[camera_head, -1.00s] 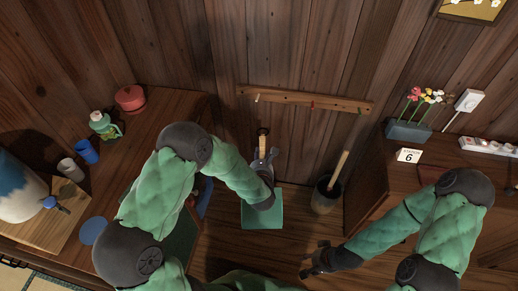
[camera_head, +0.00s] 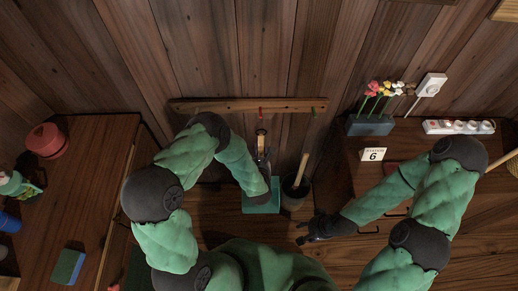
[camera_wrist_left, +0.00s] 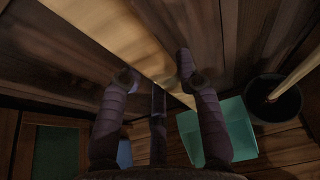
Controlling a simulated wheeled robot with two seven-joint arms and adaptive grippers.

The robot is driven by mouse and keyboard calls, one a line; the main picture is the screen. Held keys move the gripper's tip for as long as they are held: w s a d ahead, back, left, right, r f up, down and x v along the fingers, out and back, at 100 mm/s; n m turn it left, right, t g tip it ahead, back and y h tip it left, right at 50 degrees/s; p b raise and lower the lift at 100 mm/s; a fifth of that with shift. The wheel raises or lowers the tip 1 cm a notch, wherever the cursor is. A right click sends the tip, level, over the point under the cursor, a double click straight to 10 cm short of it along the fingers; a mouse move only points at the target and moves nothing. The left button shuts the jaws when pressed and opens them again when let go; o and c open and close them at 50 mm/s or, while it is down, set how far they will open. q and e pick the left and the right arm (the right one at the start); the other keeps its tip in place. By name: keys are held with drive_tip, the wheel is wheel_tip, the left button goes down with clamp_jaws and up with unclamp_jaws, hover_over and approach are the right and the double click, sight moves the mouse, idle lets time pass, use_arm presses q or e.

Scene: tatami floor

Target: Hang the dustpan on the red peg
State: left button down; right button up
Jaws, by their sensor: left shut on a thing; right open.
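The dustpan has a teal pan (camera_head: 262,206) and a pale wooden handle (camera_head: 261,139) that points up along the wall. My left gripper (camera_head: 262,160) is shut on the handle. In the left wrist view the handle (camera_wrist_left: 120,30) runs between the fingers (camera_wrist_left: 158,72) down toward the teal pan (camera_wrist_left: 215,135). The red peg (camera_head: 261,112) is on the wall rail, just above the handle's top in the head view. The gap between them is hard to judge. My right gripper (camera_head: 306,232) is open and empty, low at the right.
The wooden rail (camera_head: 225,105) also carries a white peg at left and a green one (camera_head: 313,111) at right. A dark bucket (camera_head: 291,195) with a stick stands right of the dustpan. Cabinets with small objects flank both sides.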

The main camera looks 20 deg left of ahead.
use_arm(q)
drive_tip(key=shift+w+a+r, duration=0.1)
drive_tip(key=shift+w, duration=0.15)
drive_tip(key=shift+w+a+f, duration=0.1)
drive_tip(key=shift+w+a, duration=0.35)
drive_tip(key=shift+w, duration=1.05)
drive_tip(key=shift+w+a+f, duration=0.15)
drive_tip(key=shift+w+a, duration=0.25)
drive_tip(key=shift+w, duration=1.05)
drive_tip(key=shift+w+a+f, duration=0.1)
drive_tip(key=shift+w+a, duration=0.35)
drive_tip(key=shift+w, duration=1.05)
drive_tip(key=shift+w+a+f+b, duration=0.1)
drive_tip(key=shift+w+f+b, duration=0.35)
drive_tip(key=shift+b, duration=0.6)
drive_tip(key=shift+w+b, duration=0.2)
drive_tip(key=shift+b, duration=0.25)
drive_tip(key=c, duration=0.8)
unclamp_jaws()
